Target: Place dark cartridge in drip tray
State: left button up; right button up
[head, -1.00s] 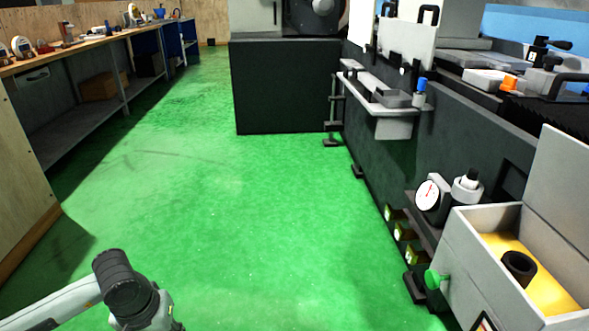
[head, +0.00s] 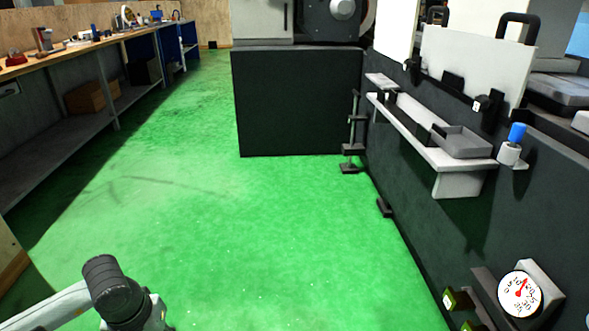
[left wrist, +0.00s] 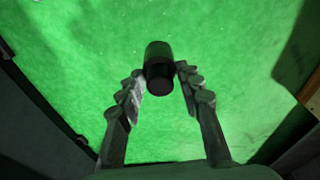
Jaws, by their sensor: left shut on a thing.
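The dark cartridge (left wrist: 158,56), a short black cylinder, shows in the left wrist view. My left gripper (left wrist: 161,80) is shut on it, with one finger on each side. The cartridge is held above the green floor, its far end pointing away from the camera. A shallow grey tray (head: 464,142), which looks like the drip tray, sits on a pale ledge at the right in the head view. The head view shows part of my left arm at lower left, but not its gripper. My right gripper is in neither view.
The pale ledge (head: 415,136) juts from the dark machine side (head: 440,235), with a blue-capped bottle (head: 513,145) at its near end. A dial gauge (head: 521,295) is at lower right. A workbench (head: 75,58) lines the left. The green floor between is clear.

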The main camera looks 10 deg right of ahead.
aim_at(458, 145)
jog(key=i, duration=1.45)
jog(key=i+j+z, duration=0.1)
jog(key=i, duration=1.3)
jog(key=i+z, duration=0.1)
jog(key=z, duration=0.75)
jog(key=i+j+z, duration=0.1)
jog(key=z, duration=1.9)
